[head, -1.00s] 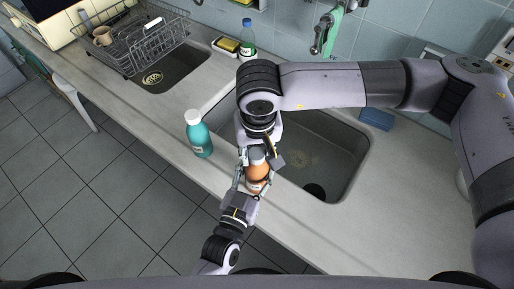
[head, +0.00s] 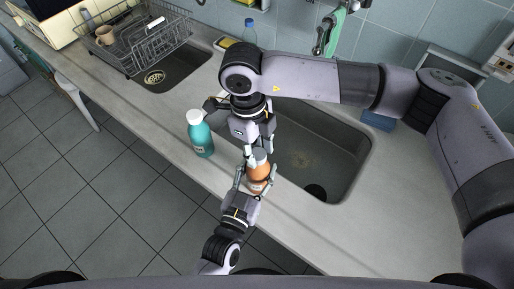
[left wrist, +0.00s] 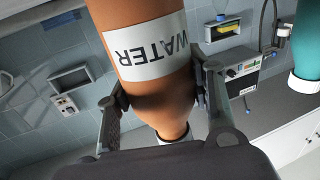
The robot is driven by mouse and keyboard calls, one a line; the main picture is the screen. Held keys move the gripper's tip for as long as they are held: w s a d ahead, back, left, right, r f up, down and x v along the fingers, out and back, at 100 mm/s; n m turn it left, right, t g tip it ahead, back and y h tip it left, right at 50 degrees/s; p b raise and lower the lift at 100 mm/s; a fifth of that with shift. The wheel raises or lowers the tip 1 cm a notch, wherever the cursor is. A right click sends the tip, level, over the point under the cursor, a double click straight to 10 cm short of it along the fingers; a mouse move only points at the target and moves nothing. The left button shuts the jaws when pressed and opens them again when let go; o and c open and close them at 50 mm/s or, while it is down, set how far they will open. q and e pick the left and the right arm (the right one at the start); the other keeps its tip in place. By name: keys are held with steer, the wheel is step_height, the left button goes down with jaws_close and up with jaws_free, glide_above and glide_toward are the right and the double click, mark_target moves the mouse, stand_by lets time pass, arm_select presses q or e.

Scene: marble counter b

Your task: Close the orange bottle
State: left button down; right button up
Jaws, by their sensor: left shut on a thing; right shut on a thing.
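The orange bottle (head: 258,180) stands at the counter's front edge, before the sink. My left gripper (head: 254,184) is shut around its body from the front. The left wrist view shows the bottle (left wrist: 145,85) upside down, with its WATER label and a finger on each side. A white band (left wrist: 174,138) shows at its neck end. My right gripper (head: 259,150) points down over the bottle's top, shut on what appears to be its cap. The fingers partly hide the cap, so I cannot tell how it sits on the neck.
A teal bottle with a white cap (head: 200,135) stands just left of my right gripper. The sink (head: 345,165) opens behind the orange bottle. The right counter is clear.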

steer(key=m, duration=0.5)
steer(key=shift+g, duration=0.3)
steer(key=o, duration=0.7)
steer(key=shift+o, duration=0.2)
steer(key=shift+r, duration=2.25)
